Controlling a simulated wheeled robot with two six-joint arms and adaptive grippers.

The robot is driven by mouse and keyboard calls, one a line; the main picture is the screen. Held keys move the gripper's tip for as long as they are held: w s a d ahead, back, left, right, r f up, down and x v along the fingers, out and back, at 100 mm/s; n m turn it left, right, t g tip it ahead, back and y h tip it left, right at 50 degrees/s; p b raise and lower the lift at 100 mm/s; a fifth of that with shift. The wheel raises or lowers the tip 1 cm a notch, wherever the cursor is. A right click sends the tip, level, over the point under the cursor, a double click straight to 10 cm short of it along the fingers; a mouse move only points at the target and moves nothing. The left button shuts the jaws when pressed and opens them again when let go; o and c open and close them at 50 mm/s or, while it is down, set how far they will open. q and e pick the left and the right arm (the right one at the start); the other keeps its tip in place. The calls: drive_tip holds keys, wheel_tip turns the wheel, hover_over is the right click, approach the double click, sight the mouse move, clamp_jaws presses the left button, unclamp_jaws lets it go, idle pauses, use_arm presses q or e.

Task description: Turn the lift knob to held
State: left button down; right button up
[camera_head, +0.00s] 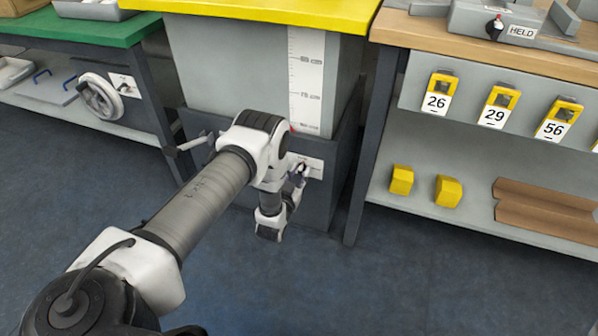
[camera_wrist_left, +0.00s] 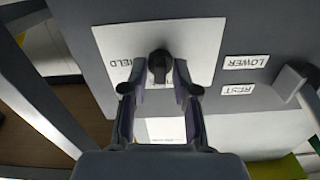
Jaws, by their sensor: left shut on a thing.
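The lift knob (camera_wrist_left: 160,66) is dark and sits on a pale plate (camera_wrist_left: 205,40) on the front of the grey lift base. The plate also shows in the head view (camera_head: 314,163). My left gripper (camera_wrist_left: 160,88) is shut on the knob, one finger on each side; in the head view the gripper (camera_head: 301,172) partly covers it. A label that seems to read HELD (camera_wrist_left: 122,73), upside down and partly hidden by a finger, is left of the knob in the wrist view. The knob's exact pointing is unclear. My right gripper is in neither view.
LOWER (camera_wrist_left: 246,62) and REST (camera_wrist_left: 238,89) labels and a grey lever are beside the plate in the wrist view. A crank handle (camera_head: 188,145) projects left of my wrist. The wooden bench at right carries another HELD sign (camera_head: 522,32). The blue floor is clear.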

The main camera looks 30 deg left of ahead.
use_arm(q)
drive_tip(key=m+p, duration=0.2)
drive_tip(key=m, duration=0.1)
drive_tip(key=shift+r, duration=0.1)
drive_tip(key=m+p, duration=0.2)
drive_tip(key=m, duration=0.2)
drive_tip(key=shift+d+m, duration=0.1)
drive_tip(key=shift+m, duration=0.3)
drive_tip(key=m+p, duration=0.1)
drive_tip(key=m, duration=0.4)
drive_tip(key=m+p, duration=0.1)
drive_tip(key=m, duration=0.2)
drive_tip(key=shift+f+m, duration=0.3)
drive_tip(key=shift+p, duration=0.3)
drive_tip(key=c, duration=1.2)
unclamp_jaws()
